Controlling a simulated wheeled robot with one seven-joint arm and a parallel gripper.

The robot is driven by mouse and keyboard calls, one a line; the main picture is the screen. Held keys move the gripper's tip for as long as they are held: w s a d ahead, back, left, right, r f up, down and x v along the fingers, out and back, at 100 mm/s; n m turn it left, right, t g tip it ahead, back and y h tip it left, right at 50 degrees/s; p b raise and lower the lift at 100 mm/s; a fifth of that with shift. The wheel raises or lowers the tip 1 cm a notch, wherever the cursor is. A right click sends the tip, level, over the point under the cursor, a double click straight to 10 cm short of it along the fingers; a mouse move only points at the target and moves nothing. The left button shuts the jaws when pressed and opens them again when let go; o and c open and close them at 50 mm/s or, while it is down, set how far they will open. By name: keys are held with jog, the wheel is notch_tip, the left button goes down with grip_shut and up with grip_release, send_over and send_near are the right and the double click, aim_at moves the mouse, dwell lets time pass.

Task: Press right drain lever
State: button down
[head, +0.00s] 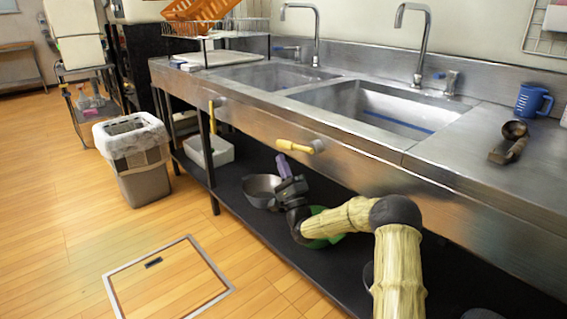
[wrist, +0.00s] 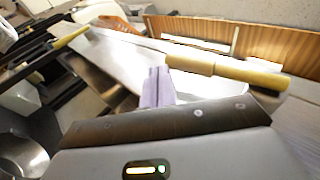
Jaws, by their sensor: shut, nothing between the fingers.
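The right drain lever (head: 296,147) has a yellow handle and sticks out roughly level to the left from the steel sink front. In the wrist view its yellow handle (wrist: 225,69) runs across the upper right. My gripper (head: 282,161) has purple fingers, shut and empty, just below the lever's left end in the head view. In the wrist view my fingers (wrist: 158,84) point up, just left of and below the handle; I cannot tell whether they touch it. The left drain lever (head: 212,118) hangs upright farther left and also shows in the wrist view (wrist: 72,38).
A metal bowl (head: 260,190) and a green item (head: 322,238) sit on the dark lower shelf (head: 235,183) near my arm. A white bin (head: 209,151) stands farther left on it. A lined trash bin (head: 135,153) stands on the floor. The floor in front is clear.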

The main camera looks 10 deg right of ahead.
jog(key=s+f+p, duration=0.2)
jog(key=s+f, duration=0.1)
jog(key=f, duration=0.9)
jog(key=shift+a, duration=0.3)
jog(key=shift+s, duration=0.1)
